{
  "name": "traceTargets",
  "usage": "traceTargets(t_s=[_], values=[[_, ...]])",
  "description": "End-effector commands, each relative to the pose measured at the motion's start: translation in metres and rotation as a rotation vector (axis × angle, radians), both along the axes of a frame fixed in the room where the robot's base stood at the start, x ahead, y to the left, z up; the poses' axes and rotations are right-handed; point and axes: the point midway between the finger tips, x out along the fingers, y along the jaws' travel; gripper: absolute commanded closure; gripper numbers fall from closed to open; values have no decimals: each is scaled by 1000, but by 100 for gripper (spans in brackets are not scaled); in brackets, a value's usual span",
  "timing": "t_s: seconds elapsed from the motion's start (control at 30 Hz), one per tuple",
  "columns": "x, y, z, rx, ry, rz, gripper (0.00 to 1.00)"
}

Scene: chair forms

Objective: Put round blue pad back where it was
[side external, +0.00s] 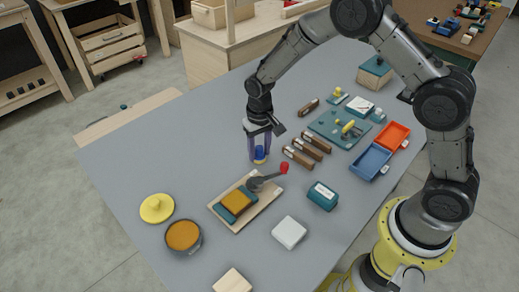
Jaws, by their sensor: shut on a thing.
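My gripper (260,158) points straight down over the grey table, left of the brown-handled tools. Its two bluish fingers are shut on the round blue pad (259,152), which shows as a small dark blue shape between them. A small yellowish bit shows just below the pad at the fingertips. I cannot tell whether the pad touches the table or hangs just above it. The fingers hide part of the pad.
A wooden board (232,218) with an orange-and-teal block and a red-ended lever lies in front. A yellow knobbed disc (157,208) and an orange-topped round tin (184,237) stand left. Blue (371,161) and orange (394,135) trays stand right. Table around the gripper's left is clear.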

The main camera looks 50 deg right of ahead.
Motion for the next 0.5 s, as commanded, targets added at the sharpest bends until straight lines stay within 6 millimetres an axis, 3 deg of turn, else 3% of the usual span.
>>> traceTargets(t_s=[0.27, 0.3, 0.43, 0.5], values=[[0, 0, -3, 0, 1, 0, 95], [0, 0, -3, 0, 0, 0, 45], [0, 0, -3, 0, 0, 0, 22], [0, 0, -3, 0, 0, 0, 20]])
